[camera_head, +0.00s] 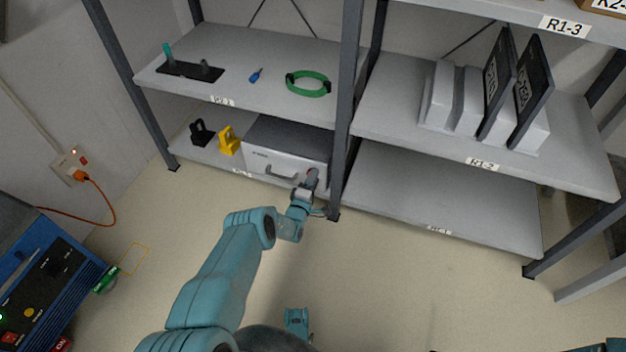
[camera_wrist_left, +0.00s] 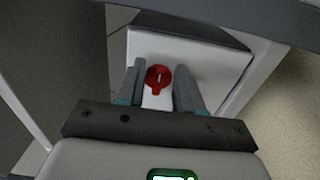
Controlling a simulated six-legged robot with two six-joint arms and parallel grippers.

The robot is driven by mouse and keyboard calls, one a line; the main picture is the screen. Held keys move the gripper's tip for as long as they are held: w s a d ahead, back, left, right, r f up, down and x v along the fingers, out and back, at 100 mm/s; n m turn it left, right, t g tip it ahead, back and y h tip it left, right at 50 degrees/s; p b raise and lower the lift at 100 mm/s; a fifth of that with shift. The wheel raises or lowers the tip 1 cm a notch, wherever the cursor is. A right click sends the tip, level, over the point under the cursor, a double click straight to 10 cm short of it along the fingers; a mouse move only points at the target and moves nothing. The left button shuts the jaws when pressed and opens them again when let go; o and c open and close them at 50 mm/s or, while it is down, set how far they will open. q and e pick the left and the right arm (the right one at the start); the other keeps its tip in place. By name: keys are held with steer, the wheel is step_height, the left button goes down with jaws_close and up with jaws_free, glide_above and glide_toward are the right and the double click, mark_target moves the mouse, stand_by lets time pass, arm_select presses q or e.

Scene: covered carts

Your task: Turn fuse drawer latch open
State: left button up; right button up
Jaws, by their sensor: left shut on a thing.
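The fuse drawer unit (camera_head: 283,152) is a grey box with a pale front and a dark handle, on the lower left shelf. It also shows in the left wrist view (camera_wrist_left: 200,58). Its red round latch (camera_wrist_left: 158,74) has a small tab pointing down toward me. My left gripper (camera_head: 312,178) reaches the right end of the drawer front. In the left wrist view its two grey fingers (camera_wrist_left: 160,88) stand on either side of the latch, shut on it. In the head view the gripper mostly hides the latch. My right gripper is not in view.
A dark shelf post (camera_head: 346,110) stands just right of the drawer. Yellow (camera_head: 228,140) and black (camera_head: 201,132) padlock-like objects sit left of it. A green cable loop (camera_head: 308,84) lies on the shelf above. The lower right shelf (camera_head: 430,195) is empty.

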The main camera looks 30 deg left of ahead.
arm_select(q)
steer(key=shift+a, duration=0.15)
steer(key=o, duration=1)
steer(key=shift+o, duration=0.2)
steer(key=p+v, duration=0.8)
steer(key=v, duration=0.8)
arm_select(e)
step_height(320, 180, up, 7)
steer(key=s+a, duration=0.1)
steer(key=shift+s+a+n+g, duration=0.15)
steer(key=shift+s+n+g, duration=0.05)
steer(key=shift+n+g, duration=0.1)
arm_select(q)
steer(key=shift+s+d, duration=0.1)
steer(key=shift+d, duration=0.15)
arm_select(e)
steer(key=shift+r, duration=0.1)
